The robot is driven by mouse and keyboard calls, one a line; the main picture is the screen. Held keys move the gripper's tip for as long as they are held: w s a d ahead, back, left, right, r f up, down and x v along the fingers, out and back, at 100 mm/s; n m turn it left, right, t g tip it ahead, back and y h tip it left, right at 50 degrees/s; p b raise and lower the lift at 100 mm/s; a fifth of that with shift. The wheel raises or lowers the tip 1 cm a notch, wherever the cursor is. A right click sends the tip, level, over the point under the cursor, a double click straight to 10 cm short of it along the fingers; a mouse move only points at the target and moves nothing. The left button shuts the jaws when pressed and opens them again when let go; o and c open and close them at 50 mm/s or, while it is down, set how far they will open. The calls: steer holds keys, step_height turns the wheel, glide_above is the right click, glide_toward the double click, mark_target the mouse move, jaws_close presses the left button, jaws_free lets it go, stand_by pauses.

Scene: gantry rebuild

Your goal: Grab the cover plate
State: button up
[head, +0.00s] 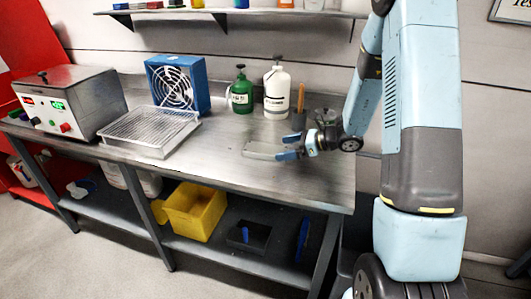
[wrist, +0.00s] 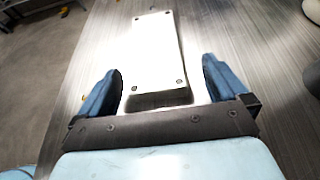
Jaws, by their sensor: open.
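The cover plate (wrist: 158,50) is a flat, pale rectangular plate with small holes near its corners. It lies between and ahead of my gripper's fingers in the wrist view. In the head view the cover plate (head: 264,151) shows as a light slab near the right end of the bench. My gripper (wrist: 163,82) is open, with one blue finger on each side of the plate's near end and a visible gap on both sides. In the head view my gripper (head: 287,155) is low over the bench at the plate's right end.
The steel bench (head: 225,170) has free room left of the plate. A wire-topped tray (head: 150,130), a blue fan (head: 178,84), a green bottle (head: 241,93) and a white bottle (head: 277,92) stand behind and left. A yellow bin (head: 195,211) sits on the lower shelf.

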mark_target(273, 149)
steer(key=shift+s+x, duration=0.15)
steer(key=shift+x, duration=1.15)
steer(key=shift+s+x, duration=0.1)
steer(key=shift+x, duration=1.25)
steer(key=shift+a+r, duration=0.15)
steer(key=c, duration=1.6)
